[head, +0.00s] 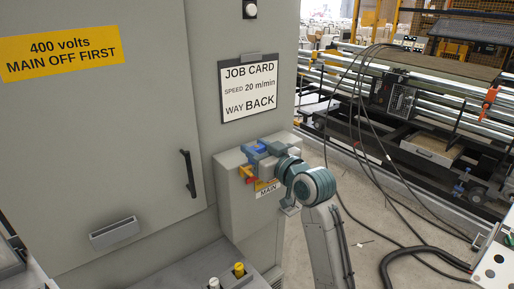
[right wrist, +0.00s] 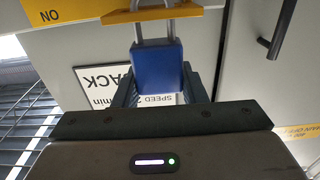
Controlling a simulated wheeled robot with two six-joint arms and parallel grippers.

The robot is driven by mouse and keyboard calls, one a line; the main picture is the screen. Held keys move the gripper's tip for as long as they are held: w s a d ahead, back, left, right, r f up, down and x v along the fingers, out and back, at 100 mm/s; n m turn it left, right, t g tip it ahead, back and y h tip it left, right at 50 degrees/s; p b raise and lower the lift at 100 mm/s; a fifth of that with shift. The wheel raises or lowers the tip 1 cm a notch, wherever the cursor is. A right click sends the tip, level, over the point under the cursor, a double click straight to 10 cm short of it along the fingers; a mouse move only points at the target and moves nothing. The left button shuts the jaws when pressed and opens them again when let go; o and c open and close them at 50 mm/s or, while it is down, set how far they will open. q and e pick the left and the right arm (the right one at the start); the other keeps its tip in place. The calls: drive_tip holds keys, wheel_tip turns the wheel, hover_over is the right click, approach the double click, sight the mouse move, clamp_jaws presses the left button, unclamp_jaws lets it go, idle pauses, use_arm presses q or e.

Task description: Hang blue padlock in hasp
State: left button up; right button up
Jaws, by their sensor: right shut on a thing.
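The blue padlock (right wrist: 157,68) is between the two dark fingers of my right gripper (right wrist: 160,86) in the right wrist view. Its grey shackle (right wrist: 137,28) points away from the gripper and reaches a yellow bar (right wrist: 186,13), which looks like the hasp or switch handle. I cannot tell whether the shackle passes through it or only overlaps it. In the head view my right gripper (head: 263,158) is at the grey switch box, and it largely hides the red and yellow switch (head: 248,176) there. My left gripper is not in view.
The switch box (head: 235,205) with a MAIN label (head: 268,190) sticks out from a tall grey cabinet (head: 150,160). The cabinet has a black door handle (head: 188,174) and a job card (head: 248,88). Cables (head: 375,150) and machinery lie to the right.

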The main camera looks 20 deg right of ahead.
drive_tip(key=shift+f+b, duration=0.55)
drive_tip(key=shift+f, duration=0.35)
drive_tip(key=o, duration=1.1)
drive_tip(key=b+v, duration=0.3)
drive_tip(key=v, duration=0.7)
drive_tip(key=shift+s+b, duration=0.4)
drive_tip(key=shift+d, duration=0.15)
